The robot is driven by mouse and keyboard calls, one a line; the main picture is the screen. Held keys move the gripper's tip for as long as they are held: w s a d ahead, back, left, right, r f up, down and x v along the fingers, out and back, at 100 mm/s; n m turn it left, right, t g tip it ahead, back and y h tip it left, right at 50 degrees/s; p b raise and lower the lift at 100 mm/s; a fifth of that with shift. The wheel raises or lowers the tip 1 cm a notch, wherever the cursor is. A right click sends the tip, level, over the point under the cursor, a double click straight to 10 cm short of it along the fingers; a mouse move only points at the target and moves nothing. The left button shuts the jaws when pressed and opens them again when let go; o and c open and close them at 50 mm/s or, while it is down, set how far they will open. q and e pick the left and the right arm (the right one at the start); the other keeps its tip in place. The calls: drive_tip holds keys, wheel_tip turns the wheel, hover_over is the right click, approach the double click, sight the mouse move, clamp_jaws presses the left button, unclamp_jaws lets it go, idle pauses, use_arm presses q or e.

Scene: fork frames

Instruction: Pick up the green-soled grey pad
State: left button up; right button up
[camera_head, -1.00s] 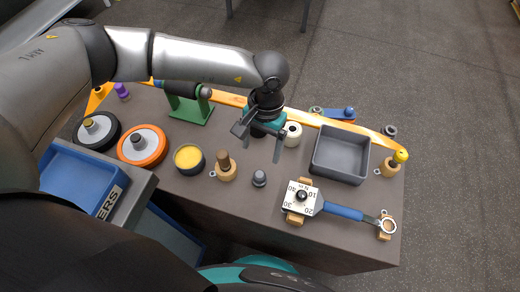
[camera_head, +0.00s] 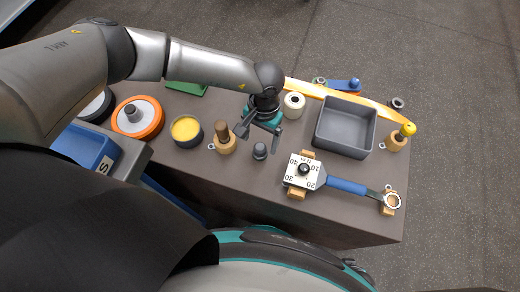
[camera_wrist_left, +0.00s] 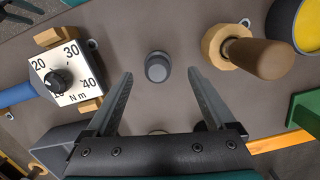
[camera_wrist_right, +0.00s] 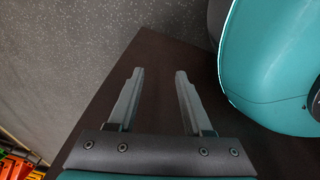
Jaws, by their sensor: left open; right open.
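A small dark grey round piece (camera_head: 259,150) stands on the brown table. It also shows in the left wrist view (camera_wrist_left: 157,67), ahead of and between the fingertips. I see no green sole on it; its underside is hidden, so I cannot tell whether it is the pad. My left gripper (camera_head: 260,137) is open and empty above the table, close to this piece, apart from it as far as I can tell. My right gripper (camera_wrist_right: 160,73) is open and empty in the right wrist view, over the dark table edge.
A wooden-handled tool (camera_head: 222,135) and a yellow-filled pot (camera_head: 187,130) stand left of the piece. A torque wrench (camera_head: 345,185) lies right. A white roll (camera_head: 293,105) and grey tray (camera_head: 370,144) are beyond. An orange-rimmed wheel (camera_head: 154,130) is farther left.

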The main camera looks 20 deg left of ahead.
sight(260, 146)
use_arm(q)
drive_tip(key=shift+s+d+f+b, duration=0.15)
drive_tip(key=shift+f+b, duration=0.15)
drive_tip(key=shift+f, duration=0.7)
drive_tip(key=shift+s+a+f+b, duration=0.15)
drive_tip(key=shift+f+b, duration=0.1)
drive_tip(key=shift+f, duration=0.75)
drive_tip(key=shift+d, duration=0.1)
use_arm(e)
drive_tip(key=shift+w+a+r, duration=0.2)
drive_tip(key=shift+w+a, duration=0.9)
use_arm(q)
clamp_jaws()
